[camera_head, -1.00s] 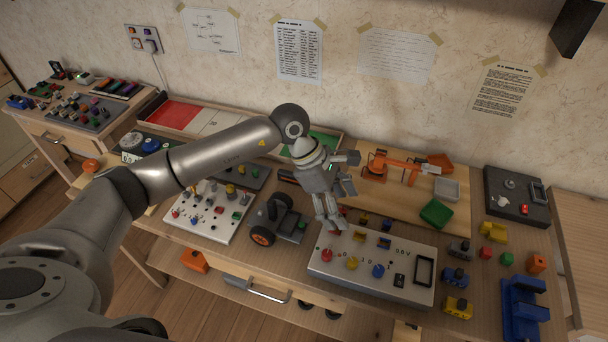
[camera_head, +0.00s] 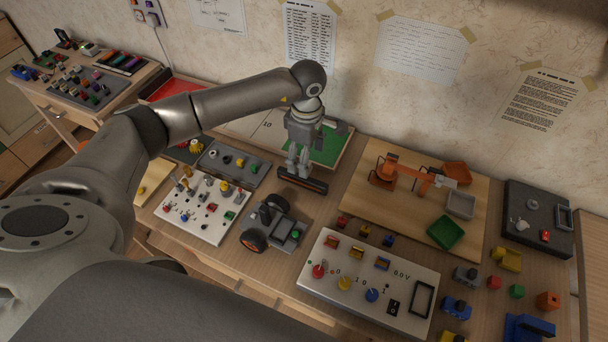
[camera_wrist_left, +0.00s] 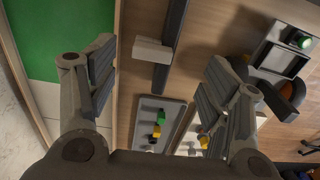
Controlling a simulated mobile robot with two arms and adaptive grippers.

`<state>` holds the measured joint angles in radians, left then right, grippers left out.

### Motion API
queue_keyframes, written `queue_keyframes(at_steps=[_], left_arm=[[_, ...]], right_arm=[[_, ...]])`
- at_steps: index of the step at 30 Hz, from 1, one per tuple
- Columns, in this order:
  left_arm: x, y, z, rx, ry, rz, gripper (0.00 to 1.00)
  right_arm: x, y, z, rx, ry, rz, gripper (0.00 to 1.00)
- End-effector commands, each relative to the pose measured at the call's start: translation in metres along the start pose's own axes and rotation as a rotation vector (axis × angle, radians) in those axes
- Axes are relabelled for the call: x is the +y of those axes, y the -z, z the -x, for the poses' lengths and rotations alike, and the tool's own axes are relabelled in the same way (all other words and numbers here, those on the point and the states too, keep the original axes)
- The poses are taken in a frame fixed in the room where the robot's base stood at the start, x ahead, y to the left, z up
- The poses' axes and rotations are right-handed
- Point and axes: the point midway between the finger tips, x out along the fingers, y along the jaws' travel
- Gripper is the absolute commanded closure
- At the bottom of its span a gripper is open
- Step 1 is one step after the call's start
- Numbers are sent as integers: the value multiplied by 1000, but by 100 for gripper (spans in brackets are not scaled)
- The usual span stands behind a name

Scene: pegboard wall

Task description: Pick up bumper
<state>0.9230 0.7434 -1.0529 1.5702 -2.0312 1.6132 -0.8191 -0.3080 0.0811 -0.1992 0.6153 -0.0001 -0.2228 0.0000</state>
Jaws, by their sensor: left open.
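The bumper appears to be a dark bar (camera_head: 302,180) lying on the table behind the small wheeled vehicle (camera_head: 272,224). In the left wrist view the dark bar (camera_wrist_left: 174,30) has a light grey block (camera_wrist_left: 152,51) attached at its side. My left gripper (camera_head: 298,168) points down at the bar, its fingers overlapping it in the head view. In the left wrist view the left gripper (camera_wrist_left: 160,80) is open, with the bar between its fingers and nothing gripped. Whether the fingertips are level with the bar is unclear. My right gripper is not in view.
A grey panel (camera_head: 250,170) and a white switch panel (camera_head: 196,232) stand left of the vehicle. A green board (camera_head: 328,150) lies behind the gripper. A white control panel (camera_head: 345,262) and an orange toy arm (camera_head: 385,172) on a wooden board are to the right.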

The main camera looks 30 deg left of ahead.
Motion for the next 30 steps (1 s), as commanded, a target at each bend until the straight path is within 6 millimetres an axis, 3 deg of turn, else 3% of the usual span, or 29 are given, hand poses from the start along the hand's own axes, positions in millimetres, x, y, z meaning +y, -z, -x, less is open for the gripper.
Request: queue_keyframes(at_steps=[5,16,25,30], left_arm=[[0,0,-14,-1,0,0,28],[4,5,-59,-2,1,1,28],[4,5,-67,-1,-3,-1,28],[4,5,-66,-1,-2,0,47]], right_arm=[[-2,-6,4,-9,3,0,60],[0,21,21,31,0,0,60],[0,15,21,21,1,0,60],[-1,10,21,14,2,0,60]])
